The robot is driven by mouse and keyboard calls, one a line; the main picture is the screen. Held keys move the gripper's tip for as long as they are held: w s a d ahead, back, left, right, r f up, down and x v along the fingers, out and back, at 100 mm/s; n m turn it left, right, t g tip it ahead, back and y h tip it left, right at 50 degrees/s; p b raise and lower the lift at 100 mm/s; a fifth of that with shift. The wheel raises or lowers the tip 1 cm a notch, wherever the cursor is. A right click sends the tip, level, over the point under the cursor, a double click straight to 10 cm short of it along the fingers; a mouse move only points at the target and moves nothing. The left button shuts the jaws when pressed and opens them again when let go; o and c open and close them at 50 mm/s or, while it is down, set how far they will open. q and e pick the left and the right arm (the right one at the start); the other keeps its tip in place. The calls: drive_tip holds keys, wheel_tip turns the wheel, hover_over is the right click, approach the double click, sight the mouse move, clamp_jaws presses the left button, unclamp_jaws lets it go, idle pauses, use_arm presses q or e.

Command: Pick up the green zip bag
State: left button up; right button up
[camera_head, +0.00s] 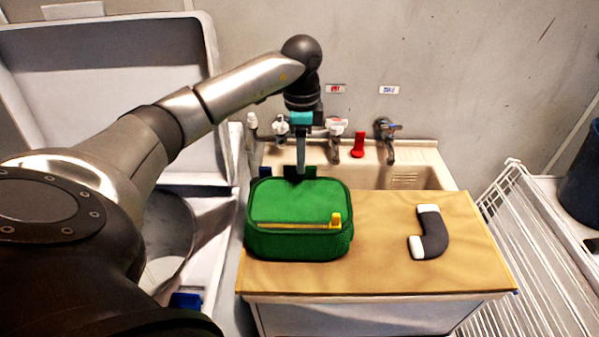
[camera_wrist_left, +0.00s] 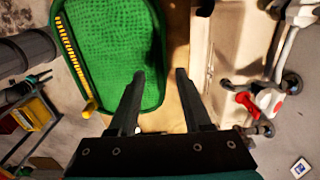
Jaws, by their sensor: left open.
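The green zip bag (camera_head: 295,212) stands at the left end of a tan board, with a yellow zip and pull along its front. In the left wrist view the bag (camera_wrist_left: 110,50) fills the upper left. My left gripper (camera_head: 300,175) points down at the bag's back edge. In the left wrist view its open fingers (camera_wrist_left: 160,74) straddle the bag's edge: one finger overlaps the green fabric, the other is beyond it over the board. I cannot tell whether the fingers touch the bag. My right gripper is not in view.
The tan board (camera_head: 380,270) also holds a dark curved piece with white ends (camera_head: 430,232). Behind it is a sink (camera_head: 405,178) with taps (camera_head: 388,130) and a red handle (camera_head: 357,145). A white wire rack (camera_head: 540,240) stands at right. The board's middle is clear.

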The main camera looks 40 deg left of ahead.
use_arm(q)
wheel_tip(320, 180, down, 4)
drive_tip(key=shift+a+r, duration=0.1)
drive_tip(key=shift+r, duration=0.1)
clamp_jaws()
idle(1.4)
